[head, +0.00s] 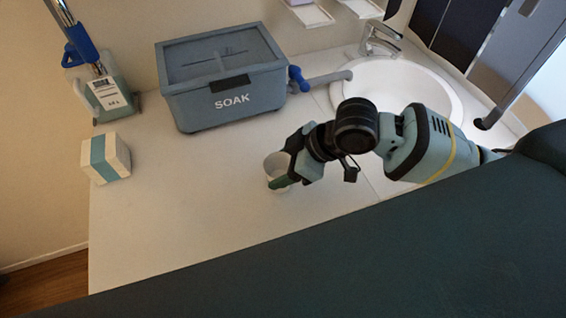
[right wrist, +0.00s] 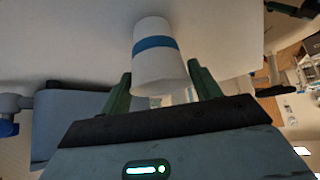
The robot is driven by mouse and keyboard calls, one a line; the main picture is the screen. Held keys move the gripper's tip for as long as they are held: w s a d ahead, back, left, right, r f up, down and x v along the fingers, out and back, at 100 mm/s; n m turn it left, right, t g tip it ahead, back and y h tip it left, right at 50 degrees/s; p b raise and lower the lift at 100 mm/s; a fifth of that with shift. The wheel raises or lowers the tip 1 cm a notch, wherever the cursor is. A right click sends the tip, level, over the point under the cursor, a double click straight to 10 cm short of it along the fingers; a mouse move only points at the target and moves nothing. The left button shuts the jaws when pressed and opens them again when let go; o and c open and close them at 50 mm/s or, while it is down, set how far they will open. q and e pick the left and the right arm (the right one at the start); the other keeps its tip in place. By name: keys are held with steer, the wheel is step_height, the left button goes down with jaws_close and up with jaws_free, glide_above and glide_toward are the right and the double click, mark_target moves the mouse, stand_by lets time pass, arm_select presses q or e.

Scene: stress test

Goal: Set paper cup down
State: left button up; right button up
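The paper cup (head: 276,165), white with a blue band, is at my right gripper (head: 287,165) over the middle of the pale counter (head: 190,215). One finger hides part of the cup in the head view. I cannot tell whether the cup's base touches the counter. My left gripper is not in view.
A blue-grey SOAK bin (head: 225,85) with a lid stands behind the cup. A sink (head: 425,85) with a tap (head: 380,38) is at the back right. The counter left of the cup is clear.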

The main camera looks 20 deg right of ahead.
steer(key=o, duration=0.4)
steer(key=shift+r, duration=0.2)
steer(key=v, duration=1.2)
steer(key=shift+p, duration=0.4)
